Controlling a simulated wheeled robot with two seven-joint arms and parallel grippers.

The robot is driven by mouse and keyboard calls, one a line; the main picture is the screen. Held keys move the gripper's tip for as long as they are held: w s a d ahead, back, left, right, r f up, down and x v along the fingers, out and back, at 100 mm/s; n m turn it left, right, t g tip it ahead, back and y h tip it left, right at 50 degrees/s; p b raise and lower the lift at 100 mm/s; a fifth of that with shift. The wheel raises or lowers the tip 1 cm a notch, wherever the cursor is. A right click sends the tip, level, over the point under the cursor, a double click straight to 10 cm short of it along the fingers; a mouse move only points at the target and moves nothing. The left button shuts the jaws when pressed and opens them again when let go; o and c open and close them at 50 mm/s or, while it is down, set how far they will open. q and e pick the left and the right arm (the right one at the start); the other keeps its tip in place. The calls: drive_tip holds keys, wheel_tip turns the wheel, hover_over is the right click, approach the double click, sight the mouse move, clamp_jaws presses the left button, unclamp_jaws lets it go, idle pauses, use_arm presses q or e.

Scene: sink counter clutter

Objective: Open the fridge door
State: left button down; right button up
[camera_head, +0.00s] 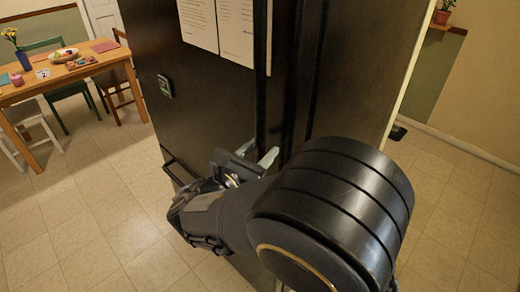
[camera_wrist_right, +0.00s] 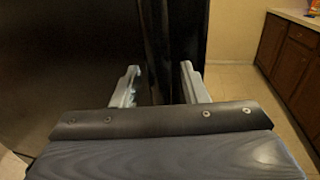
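The black fridge (camera_head: 205,100) stands upright in the middle of the head view, its door looking shut. A dark vertical handle bar (camera_head: 261,85) runs down its front. My right gripper (camera_head: 257,155) is low at the fridge front, near the bar's lower part, partly hidden by my own arm. In the right wrist view, the two pale fingers of my right gripper (camera_wrist_right: 160,85) are spread apart. A dark vertical strip (camera_wrist_right: 154,45) of the fridge front shows between them; I cannot tell whether they touch it. My left gripper is out of view.
Paper sheets (camera_head: 218,25) hang on the fridge. A wooden table (camera_head: 65,68) with chairs stands at the far left. Tiled floor (camera_head: 95,215) is clear to the left. Wooden cabinets (camera_wrist_right: 290,55) stand at the right in the wrist view.

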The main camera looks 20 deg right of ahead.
drive_tip(key=shift+d, duration=0.1)
clamp_jaws()
idle(0.4)
